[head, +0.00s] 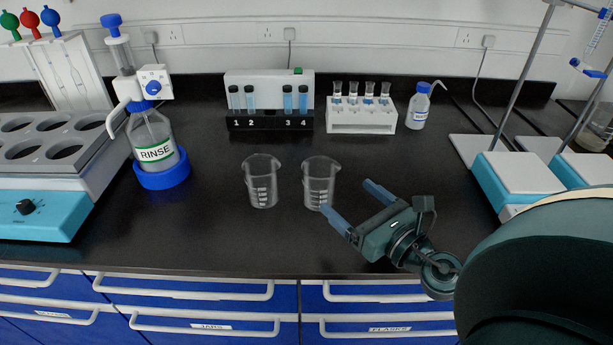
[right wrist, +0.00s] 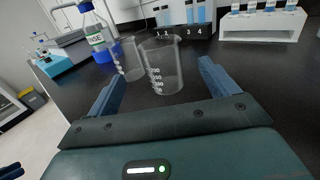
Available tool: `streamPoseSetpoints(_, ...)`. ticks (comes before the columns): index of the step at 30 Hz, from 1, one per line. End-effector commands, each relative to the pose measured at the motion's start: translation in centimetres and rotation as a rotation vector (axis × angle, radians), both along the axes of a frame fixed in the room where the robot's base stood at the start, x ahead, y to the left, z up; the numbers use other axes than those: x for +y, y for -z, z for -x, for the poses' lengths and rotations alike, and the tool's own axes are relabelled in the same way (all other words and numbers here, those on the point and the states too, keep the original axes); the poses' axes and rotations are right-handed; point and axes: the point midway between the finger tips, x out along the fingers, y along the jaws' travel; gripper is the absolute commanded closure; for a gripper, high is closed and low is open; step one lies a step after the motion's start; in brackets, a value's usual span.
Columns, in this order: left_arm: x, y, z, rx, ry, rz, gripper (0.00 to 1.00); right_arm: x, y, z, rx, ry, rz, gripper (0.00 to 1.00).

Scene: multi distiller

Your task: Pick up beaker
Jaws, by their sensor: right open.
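Two clear empty glass beakers stand upright on the black bench. The left beaker (head: 262,182) and the right beaker (head: 319,180) are side by side with a gap between them. My right gripper (head: 352,203) is open, just right of the right beaker, its fingers pointing up and left. In the right wrist view my right gripper (right wrist: 155,88) has the nearer beaker (right wrist: 162,66) ahead, between the lines of its two fingers and apart from them. The other beaker (right wrist: 129,60) stands behind it to the left.
The RINSE bottle (head: 154,145) stands in a blue ring at left, beside a grey block with wells (head: 45,140). A numbered tube rack (head: 270,123), a white vial rack (head: 362,117) and a small bottle (head: 418,108) stand behind. Stands with blue-sided bases (head: 515,180) are at right.

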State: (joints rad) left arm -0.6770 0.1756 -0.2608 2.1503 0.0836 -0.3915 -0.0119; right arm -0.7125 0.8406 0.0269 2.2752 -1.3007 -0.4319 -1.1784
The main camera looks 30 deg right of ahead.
Motion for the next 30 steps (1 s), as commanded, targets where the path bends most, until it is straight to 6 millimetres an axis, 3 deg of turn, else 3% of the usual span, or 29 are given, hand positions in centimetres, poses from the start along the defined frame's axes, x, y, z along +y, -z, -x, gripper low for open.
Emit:
streamPoseSetpoints(15,0.1,-1.2,0.1,0.001,0.011,-0.036,0.69,0.6,-0.2,-6.5,-0.002,0.001,0.0,0.14)
streamPoseSetpoints(25,0.2,-1.6,0.1,0.0,0.013,-0.044,0.69,0.8,-0.2,-8.3,-0.001,0.001,0.0,0.14)
streamPoseSetpoints(30,0.3,-2.2,0.2,0.0,0.017,-0.058,0.69,1.0,-0.7,-10.6,-0.003,0.002,0.0,0.14)
